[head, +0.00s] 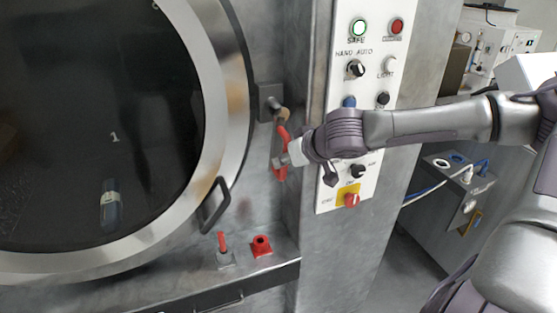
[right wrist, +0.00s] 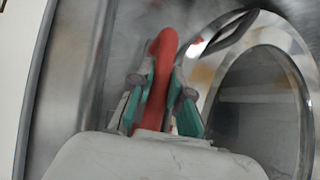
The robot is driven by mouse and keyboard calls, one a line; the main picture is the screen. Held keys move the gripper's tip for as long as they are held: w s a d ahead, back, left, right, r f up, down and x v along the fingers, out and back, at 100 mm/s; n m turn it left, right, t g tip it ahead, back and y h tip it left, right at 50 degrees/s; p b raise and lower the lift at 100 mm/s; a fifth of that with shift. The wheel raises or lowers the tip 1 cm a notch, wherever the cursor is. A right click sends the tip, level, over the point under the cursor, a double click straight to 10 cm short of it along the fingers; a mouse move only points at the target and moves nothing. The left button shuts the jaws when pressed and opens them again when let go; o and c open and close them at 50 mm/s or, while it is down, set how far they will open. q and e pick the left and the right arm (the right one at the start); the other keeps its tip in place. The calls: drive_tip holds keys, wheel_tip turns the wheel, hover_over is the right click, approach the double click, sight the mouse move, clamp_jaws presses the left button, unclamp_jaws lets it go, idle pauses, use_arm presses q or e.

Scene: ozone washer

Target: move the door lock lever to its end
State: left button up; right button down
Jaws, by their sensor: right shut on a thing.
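The door lock lever is a red handle (head: 281,158) on the steel front, just right of the round door (head: 240,100). It hangs down from a metal lock block (head: 268,101) and stands close to vertical. My right gripper (head: 284,160) reaches in from the right and is shut on the lever. In the right wrist view the red lever (right wrist: 160,75) stands between the two green-padded fingers of my gripper (right wrist: 160,105). The lower end of the lever is partly hidden by my gripper. My left gripper is not in view.
A control panel (head: 335,195) with knobs and lights stands right of the lever, behind my right arm. A black door handle (head: 215,205) sits at lower left. A small red lever (head: 222,242) and a red fitting (head: 262,246) stand on the ledge below.

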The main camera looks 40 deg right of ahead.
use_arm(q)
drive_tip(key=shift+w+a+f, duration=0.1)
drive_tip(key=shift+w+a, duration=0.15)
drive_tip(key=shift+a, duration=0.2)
use_arm(e)
drive_tip(key=shift+s+d+n+h, duration=0.15)
drive_tip(key=shift+d+n+h, duration=0.15)
drive_tip(key=shift+d+h, duration=0.3)
drive_tip(key=c, duration=1.1)
unclamp_jaws()
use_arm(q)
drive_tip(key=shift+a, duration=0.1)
use_arm(e)
drive_tip(key=v, duration=1.2)
drive_tip(key=shift+r, duration=0.2)
